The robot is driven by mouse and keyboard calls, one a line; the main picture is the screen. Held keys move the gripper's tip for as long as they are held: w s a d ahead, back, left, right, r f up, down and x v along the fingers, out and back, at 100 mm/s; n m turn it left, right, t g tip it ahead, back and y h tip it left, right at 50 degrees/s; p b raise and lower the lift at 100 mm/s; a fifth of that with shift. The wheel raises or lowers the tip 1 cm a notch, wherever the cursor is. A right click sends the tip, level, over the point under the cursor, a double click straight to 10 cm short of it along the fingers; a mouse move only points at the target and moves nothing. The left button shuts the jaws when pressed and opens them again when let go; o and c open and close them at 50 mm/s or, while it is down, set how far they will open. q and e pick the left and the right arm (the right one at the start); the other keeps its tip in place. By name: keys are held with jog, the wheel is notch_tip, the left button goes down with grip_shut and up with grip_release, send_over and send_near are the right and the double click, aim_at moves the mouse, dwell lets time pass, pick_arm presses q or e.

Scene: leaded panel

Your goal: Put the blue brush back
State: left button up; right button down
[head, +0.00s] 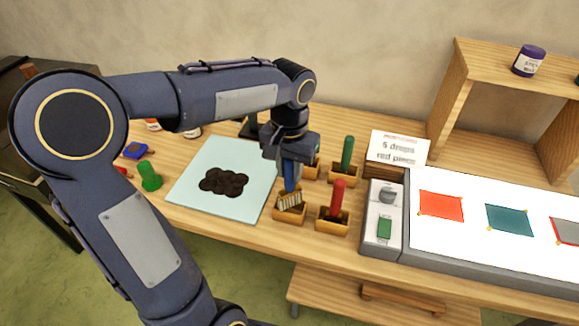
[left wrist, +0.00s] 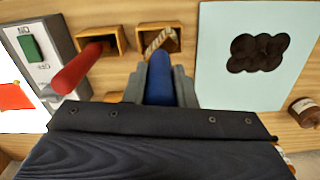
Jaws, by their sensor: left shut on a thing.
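The blue brush (head: 289,184) is held upright by its handle in my left gripper (head: 288,165). In the left wrist view, the blue handle (left wrist: 159,80) is between the closed fingers (left wrist: 160,88). Its pale bristle head (head: 290,202) is at the opening of the front-left wooden holder (head: 289,217); I cannot tell whether it rests on the bottom. That holder also shows in the left wrist view (left wrist: 178,31). My right gripper is not in view.
A red brush (head: 338,197) stands in the holder to the right, and a green brush (head: 347,153) behind. A glass sheet (head: 200,168) with a dark blob (head: 223,182) lies left. A switch box (head: 383,210) and light panel (head: 470,245) are right, near a card (head: 398,148).

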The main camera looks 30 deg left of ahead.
pick_arm(q)
jog(key=o, duration=1)
jog(key=shift+r, duration=0.25)
notch_tip(320, 180, up, 12)
jog(key=shift+f+p, duration=0.1)
jog(key=shift+p, duration=0.65)
jog(key=shift+r, duration=0.45)
jog(key=shift+s, duration=0.1)
jog(key=s+d+f+t+h, duration=0.2)
jog(key=s+f, duration=0.4)
jog(key=s, duration=0.2)
jog(key=s+d+f+n+t+h, duration=0.1)
jog(key=s+d+f+t, duration=0.1)
jog(key=s+f, duration=0.4)
jog(key=shift+s+f+t+h, duration=0.35)
jog(key=shift+s+t, duration=0.45)
jog(key=shift+s, duration=0.45)
